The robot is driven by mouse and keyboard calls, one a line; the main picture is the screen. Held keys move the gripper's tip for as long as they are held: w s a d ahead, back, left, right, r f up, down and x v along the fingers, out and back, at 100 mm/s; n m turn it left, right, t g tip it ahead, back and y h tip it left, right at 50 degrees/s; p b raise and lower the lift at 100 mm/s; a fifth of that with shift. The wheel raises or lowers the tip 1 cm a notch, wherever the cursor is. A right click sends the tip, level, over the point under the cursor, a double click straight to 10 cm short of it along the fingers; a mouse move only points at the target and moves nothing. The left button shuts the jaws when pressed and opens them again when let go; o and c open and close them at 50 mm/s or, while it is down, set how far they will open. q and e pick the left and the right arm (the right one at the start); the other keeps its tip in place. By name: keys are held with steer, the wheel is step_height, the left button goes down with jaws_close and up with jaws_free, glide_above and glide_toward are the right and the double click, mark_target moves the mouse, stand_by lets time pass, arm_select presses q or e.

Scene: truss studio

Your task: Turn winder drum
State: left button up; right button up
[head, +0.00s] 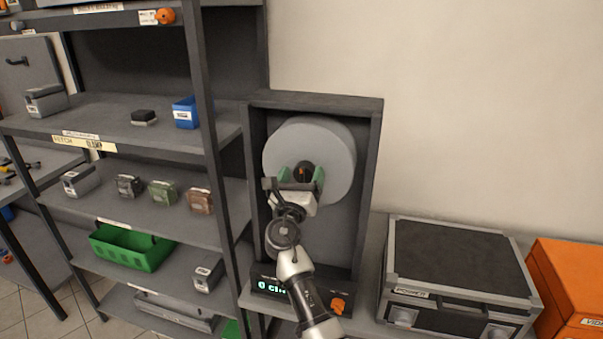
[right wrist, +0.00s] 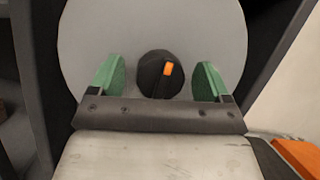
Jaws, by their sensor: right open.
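The winder drum is a large grey disc (head: 335,150) set in a dark upright frame (head: 372,140). It also fills the upper part of the right wrist view (right wrist: 205,30). At its centre is a black round knob (head: 304,171) with an orange mark, which shows clearly in the right wrist view (right wrist: 155,75). My right gripper (head: 302,178) is open, with its green-padded fingers on either side of the knob and a gap on each side. Whether the fingertips touch the disc I cannot tell. My left gripper is not in view.
A lit display (head: 270,287) and an orange knob (head: 337,305) sit at the frame's base, partly behind my right arm. A shelf rack with boxes and a green crate (head: 130,248) stands left. A black case (head: 455,260) and an orange case (head: 570,285) stand right.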

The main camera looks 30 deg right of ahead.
steer(key=shift+c, duration=0.3)
steer(key=c, duration=1.2)
steer(key=shift+f+m+g+h+b, duration=0.2)
steer(key=shift+m+g+h+b, duration=0.25)
steer(key=shift+m+b, duration=0.45)
steer(key=m+g+b, duration=0.1)
steer(key=m+b, duration=0.1)
steer(key=m, duration=0.1)
steer(key=m+g+h+b, duration=0.1)
steer(key=m+b, duration=0.1)
steer(key=shift+m+g+b, duration=0.3)
steer(key=shift+m+g, duration=0.05)
steer(key=shift+m, duration=0.05)
steer(key=shift+r+m+g+h+b, duration=0.1)
steer(key=shift+m+g+h+b, duration=0.1)
steer(key=shift+m+g+b, duration=0.85)
steer(key=shift+r+m+g+h+b, duration=0.15)
steer(key=shift+m+b, duration=0.4)
steer(key=shift+m, duration=1.1)
steer(key=o, duration=1.3)
steer(key=shift+c, duration=0.2)
